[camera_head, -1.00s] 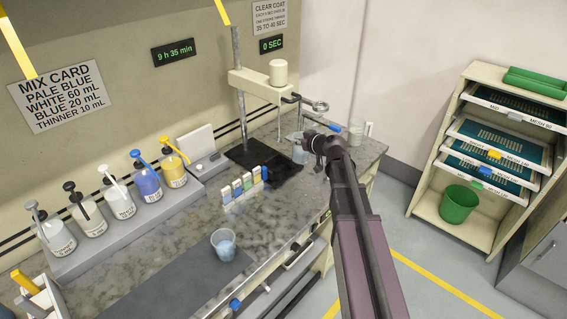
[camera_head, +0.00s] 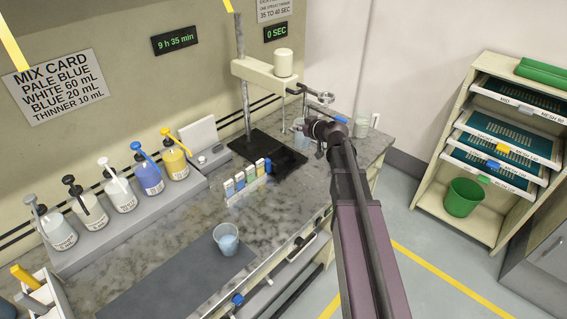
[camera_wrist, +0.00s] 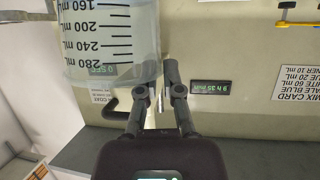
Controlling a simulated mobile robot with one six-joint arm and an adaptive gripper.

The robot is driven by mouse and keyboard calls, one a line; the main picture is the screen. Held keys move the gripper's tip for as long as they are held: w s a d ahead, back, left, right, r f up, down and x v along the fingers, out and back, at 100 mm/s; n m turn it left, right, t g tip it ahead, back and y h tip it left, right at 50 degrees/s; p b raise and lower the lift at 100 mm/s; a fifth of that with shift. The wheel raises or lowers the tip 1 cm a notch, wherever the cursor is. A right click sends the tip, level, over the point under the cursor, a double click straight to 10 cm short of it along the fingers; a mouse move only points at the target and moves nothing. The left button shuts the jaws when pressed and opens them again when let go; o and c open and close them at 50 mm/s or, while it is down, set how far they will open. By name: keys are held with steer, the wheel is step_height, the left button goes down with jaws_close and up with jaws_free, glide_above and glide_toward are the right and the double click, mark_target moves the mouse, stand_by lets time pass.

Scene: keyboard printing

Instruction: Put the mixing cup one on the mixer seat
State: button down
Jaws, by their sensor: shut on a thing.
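My gripper (camera_head: 312,130) is shut on a clear mixing cup (camera_head: 301,137), upright in the head view, at the right of the mixer. The held cup (camera_wrist: 112,40) fills the upper left of the wrist view, upside down, with mL marks on its wall. The mixer (camera_head: 283,64) has a post, a cream arm and motor, and a thin shaft. Its black base (camera_head: 290,160) lies on the bench below, and I take this for the seat area. The cup is beside the shaft; whether it touches the base is unclear.
A second cup with pale blue liquid (camera_head: 226,243) stands at the bench front. A clear cup (camera_head: 361,128) stands at the far right end. Pump bottles (camera_head: 149,178) line the left.

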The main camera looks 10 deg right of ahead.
steer(key=w+a+f+b, duration=0.4)
steer(key=w+f+b, duration=0.5)
steer(key=f+b, duration=0.4)
steer(key=w+a+r+h+p, duration=0.1)
steer(key=w+r+p, duration=0.2)
steer(key=w+p, duration=0.1)
steer(key=shift+w+a+r+m+h, duration=0.15)
steer(key=shift+w+a+m+h, duration=0.2)
steer(key=shift+w, duration=0.45)
steer(key=shift+w, duration=0.1)
step_height(320, 180, down, 6)
steer(key=b, duration=0.6)
steer(key=shift+f, duration=0.2)
